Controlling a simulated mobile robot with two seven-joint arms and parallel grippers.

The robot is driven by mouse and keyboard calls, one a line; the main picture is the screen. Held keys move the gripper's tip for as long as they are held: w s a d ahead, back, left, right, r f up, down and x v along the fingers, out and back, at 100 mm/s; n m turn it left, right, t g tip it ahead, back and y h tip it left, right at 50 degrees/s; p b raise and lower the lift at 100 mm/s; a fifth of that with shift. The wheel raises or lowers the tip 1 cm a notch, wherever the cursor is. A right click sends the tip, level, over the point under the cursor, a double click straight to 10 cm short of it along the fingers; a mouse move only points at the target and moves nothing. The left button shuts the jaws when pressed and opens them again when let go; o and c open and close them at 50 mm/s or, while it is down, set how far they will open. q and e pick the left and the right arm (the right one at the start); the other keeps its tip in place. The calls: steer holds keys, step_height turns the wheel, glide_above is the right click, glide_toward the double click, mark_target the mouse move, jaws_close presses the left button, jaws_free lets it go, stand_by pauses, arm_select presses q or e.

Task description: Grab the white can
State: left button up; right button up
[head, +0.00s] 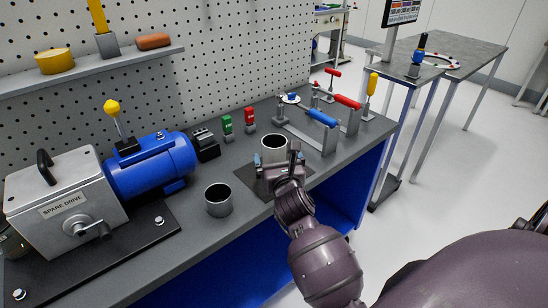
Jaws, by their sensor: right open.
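A white can (273,155) with a dark open top stands upright on a dark mat (246,176) on the workbench. My right gripper (277,161) is open at the can, with one finger by its left side and the other by its right side. I cannot tell whether the fingers touch it. The gripper and wrist hide part of the can's lower front. My left gripper is not in view.
A grey open cylinder (218,204) stands on the bench to the left. A blue motor (152,167) is further left. Small green (227,125) and red (249,120) items stand behind the can.

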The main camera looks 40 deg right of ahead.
mark_target(274, 145)
steer(key=x, duration=0.5)
steer(key=shift+s+d+r, duration=0.1)
steer(key=shift+d+r, duration=0.05)
steer(key=shift+d, duration=0.05)
steer(key=shift+w+d, duration=0.2)
steer(key=shift+w, duration=0.25)
steer(key=shift+c, duration=0.2)
